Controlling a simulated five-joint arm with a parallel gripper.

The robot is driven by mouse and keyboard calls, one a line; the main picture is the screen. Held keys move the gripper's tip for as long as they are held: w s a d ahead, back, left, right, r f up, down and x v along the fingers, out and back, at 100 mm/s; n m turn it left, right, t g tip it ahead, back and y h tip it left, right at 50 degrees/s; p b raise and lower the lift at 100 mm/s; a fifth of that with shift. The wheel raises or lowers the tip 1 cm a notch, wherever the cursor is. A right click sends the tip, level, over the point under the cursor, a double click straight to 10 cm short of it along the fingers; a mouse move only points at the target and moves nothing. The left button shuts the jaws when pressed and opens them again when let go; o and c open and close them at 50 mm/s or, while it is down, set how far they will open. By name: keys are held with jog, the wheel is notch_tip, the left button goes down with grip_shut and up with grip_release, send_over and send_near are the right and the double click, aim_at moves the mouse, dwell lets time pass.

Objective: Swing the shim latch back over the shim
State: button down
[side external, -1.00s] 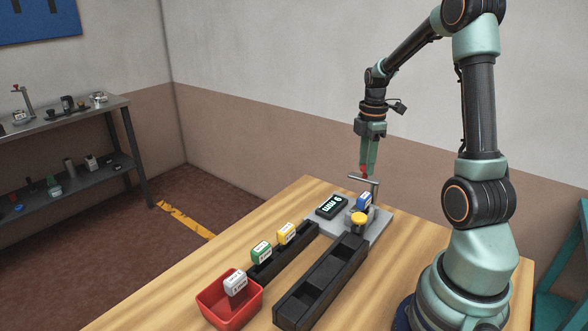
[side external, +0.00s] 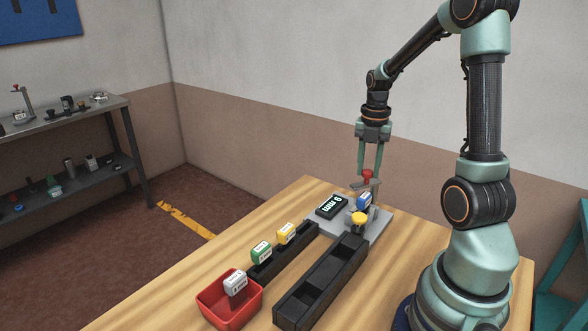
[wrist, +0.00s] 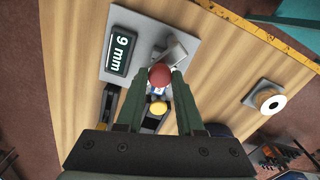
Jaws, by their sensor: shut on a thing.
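The shim latch is a grey bar (side external: 364,184) with a red knob (side external: 367,174), on a grey plate (side external: 378,227) at the table's far end. My gripper (side external: 369,177) is shut on the red knob, one finger on each side. In the wrist view the knob (wrist: 160,75) sits between the fingertips, and the grey bar (wrist: 174,53) runs up and right from it. The blue shim (side external: 364,201) stands on the plate below the latch. In the wrist view the knob and fingers mostly hide it, so I cannot tell how far the bar covers it.
A display reading 9 mm (side external: 331,206) and a yellow knob (side external: 359,218) are close by. A black rack (side external: 266,268) holds yellow (side external: 286,233) and green (side external: 261,252) blocks. A red bin (side external: 229,318) holds a white block (side external: 235,283). A long black tray (side external: 320,284) lies alongside.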

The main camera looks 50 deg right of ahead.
aim_at(371, 173)
jog(key=shift+s+a+n, duration=0.1)
jog(key=shift+s+n, duration=0.15)
jog(key=shift+n, duration=0.8)
jog(key=shift+s+a+n, duration=0.1)
jog(key=shift+s+n, duration=0.15)
jog(key=shift+n, duration=0.8)
jog(key=c, duration=0.5)
grip_release()
jog(key=shift+c, duration=0.2)
notch_tip(371, 173, up, 12)
jog(key=shift+r, duration=0.1)
